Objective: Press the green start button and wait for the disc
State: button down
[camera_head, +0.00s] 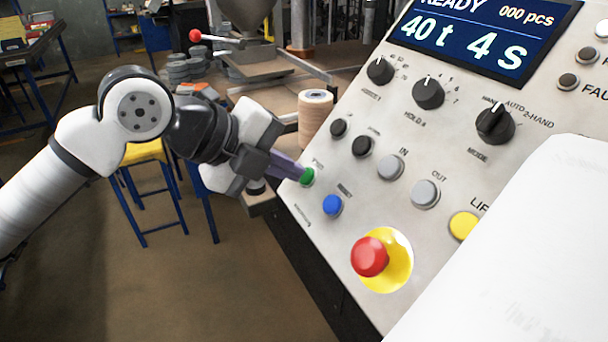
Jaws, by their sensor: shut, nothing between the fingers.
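The green start button (308,177) sits on the left edge of the tilted grey control panel (300,203). My gripper (300,174) reaches in from the left with its purple-grey fingers shut and empty. The fingertips are right at the green button and appear to touch it; whether the button is pushed in cannot be told. The display (485,35) reads "READY", "000 pcs", "40 t" and "4 s". No disc that I can tell as the press's own shows at the panel.
A blue reset button (332,206) and a red emergency stop (370,257) on a yellow base lie close below the green button. Grey, black and yellow controls cover the panel. A tan cylindrical stack (315,117) stands behind. A white surface (520,260) blocks the lower right.

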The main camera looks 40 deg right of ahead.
jog(key=shift+s+d+f+b, duration=0.1)
jog(key=shift+d+f+b, duration=0.35)
jog(key=shift+b, duration=0.25)
dwell(0.6)
jog(key=p+v, duration=0.3)
jog(key=v, duration=0.5)
dwell(0.7)
dwell(0.5)
